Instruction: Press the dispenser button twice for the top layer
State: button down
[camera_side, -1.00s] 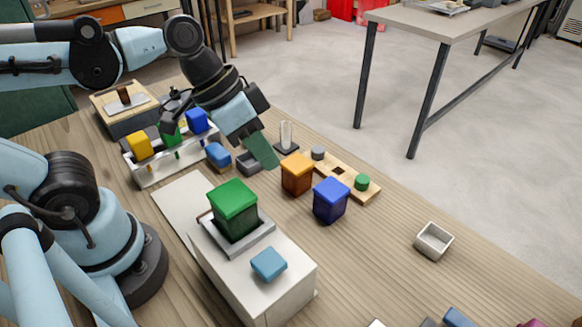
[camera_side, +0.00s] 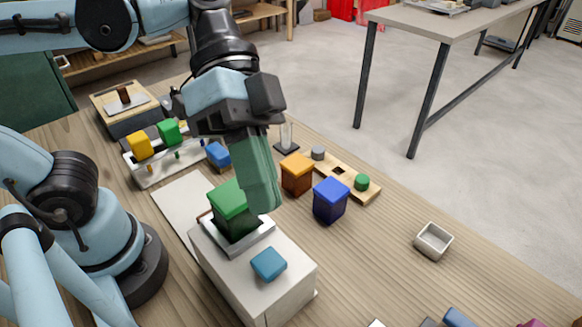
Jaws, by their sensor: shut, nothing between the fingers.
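A green-lidded dark green container (camera_side: 229,200) sits in the grey frame on the dispenser's top, behind the button. My gripper (camera_side: 264,207) is shut and empty, with green fingers pointing down. Its tips are above and behind the button, apart from it, and cover the right side of the green container in this view.
An orange container (camera_side: 297,173) and a blue container (camera_side: 330,200) stand right of my gripper. A wooden board (camera_side: 340,172) with pegs lies behind them. A small grey tray (camera_side: 433,241) stands at the right. A white rack (camera_side: 150,172) with coloured blocks is at the left.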

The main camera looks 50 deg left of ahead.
aim_at(268, 267)
jog(key=shift+f, duration=4.35)
jog(key=shift+f, duration=0.2)
jog(key=shift+f, duration=0.3)
jog(key=shift+s+f, duration=0.25)
jog(key=shift+f, duration=0.7)
jog(key=shift+s+a+r, duration=0.45)
jog(key=shift+a+r, duration=0.05)
jog(key=shift+r, duration=0.35)
jog(key=shift+w+d+r, duration=0.1)
jog(key=shift+w+r, duration=0.05)
jog(key=shift+r, duration=2.3)
